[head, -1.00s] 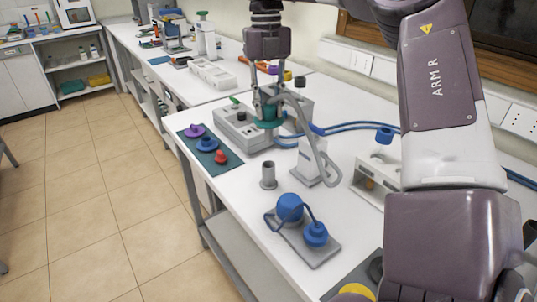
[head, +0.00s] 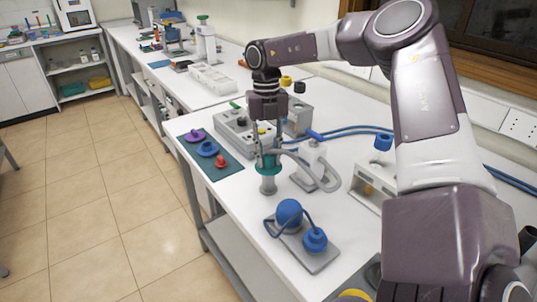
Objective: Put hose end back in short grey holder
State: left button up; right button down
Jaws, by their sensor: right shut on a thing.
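My right gripper (head: 267,145) points straight down and is shut on the hose end (head: 267,162), a teal-green collar with a grey hose curving off to the right. The short grey holder (head: 268,184) is a small upright cylinder on the white table. The hose end is directly over the holder's top, and its lower edge appears to meet the rim. I cannot tell how deep it sits, since the collar hides the opening. The grey hose (head: 325,175) loops to a white stand (head: 309,160) on the right. My left gripper is not in view.
A grey instrument box (head: 238,128) stands behind the holder. A dark green mat (head: 228,164) with purple, blue and red pieces lies left. A grey plate (head: 318,262) with blue parts is in front. A white open-fronted box (head: 366,188) stands right.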

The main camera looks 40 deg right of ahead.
jog(key=c, duration=1.6)
grip_release()
jog(key=r, duration=0.8)
jog(key=w+r+b, duration=0.1)
jog(key=r, duration=0.3)
jog(key=shift+w+d, duration=0.1)
jog(key=shift+d, duration=0.2)
